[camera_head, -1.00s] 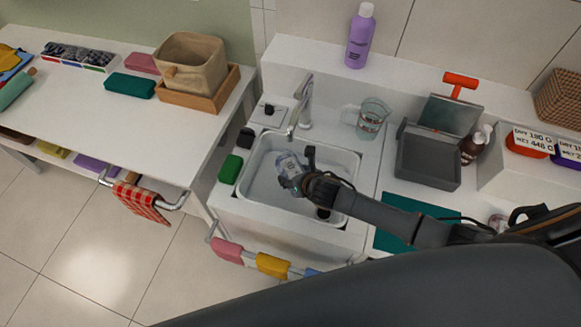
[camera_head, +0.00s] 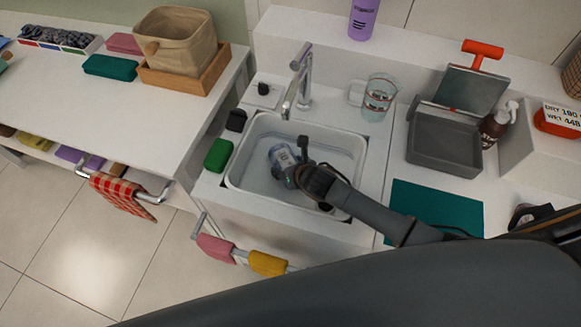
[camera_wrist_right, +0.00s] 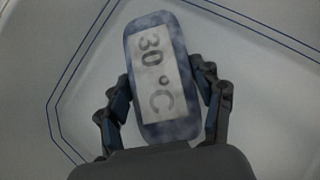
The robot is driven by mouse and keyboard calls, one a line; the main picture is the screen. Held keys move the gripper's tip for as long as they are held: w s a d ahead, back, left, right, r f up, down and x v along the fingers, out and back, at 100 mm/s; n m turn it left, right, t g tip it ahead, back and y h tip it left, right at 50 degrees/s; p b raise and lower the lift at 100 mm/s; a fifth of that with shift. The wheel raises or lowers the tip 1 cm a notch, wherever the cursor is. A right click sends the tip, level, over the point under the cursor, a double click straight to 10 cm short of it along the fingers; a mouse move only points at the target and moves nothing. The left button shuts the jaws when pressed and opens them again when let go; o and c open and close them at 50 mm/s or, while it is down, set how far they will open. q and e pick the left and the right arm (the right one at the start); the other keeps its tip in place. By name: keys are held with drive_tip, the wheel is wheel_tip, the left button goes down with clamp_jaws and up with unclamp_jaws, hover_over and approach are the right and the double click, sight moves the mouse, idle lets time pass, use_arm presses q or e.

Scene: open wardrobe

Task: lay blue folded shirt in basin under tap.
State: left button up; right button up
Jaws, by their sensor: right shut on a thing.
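The blue folded shirt (camera_head: 282,157) has a pale label; in the right wrist view the shirt (camera_wrist_right: 180,62) shows the label reading "30 °C". My right gripper (camera_head: 290,165) is shut on it, with a finger on each side in the right wrist view (camera_wrist_right: 163,95). The shirt is over or inside the white basin (camera_head: 238,170), within its rim. I cannot tell whether it touches the bottom. The tap (camera_head: 298,85) stands at the back of the basin, behind the shirt. My left gripper is not in view.
A glass jug (camera_head: 379,94) stands right of the tap. A green block (camera_head: 218,155) and a dark block (camera_head: 236,121) sit at the basin's left edge. A grey open box (camera_head: 445,142) and a teal mat (camera_head: 437,208) lie to the right.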

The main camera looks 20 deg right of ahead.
drive_tip(key=shift+f, duration=0.1)
drive_tip(key=o, duration=1.4)
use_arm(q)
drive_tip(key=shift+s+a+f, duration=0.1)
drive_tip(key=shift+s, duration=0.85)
use_arm(e)
drive_tip(key=shift+s+r, duration=0.15)
drive_tip(key=shift+r, duration=0.15)
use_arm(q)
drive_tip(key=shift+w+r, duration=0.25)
use_arm(e)
drive_tip(key=v, duration=1.1)
drive_tip(key=shift+s+r, duration=0.2)
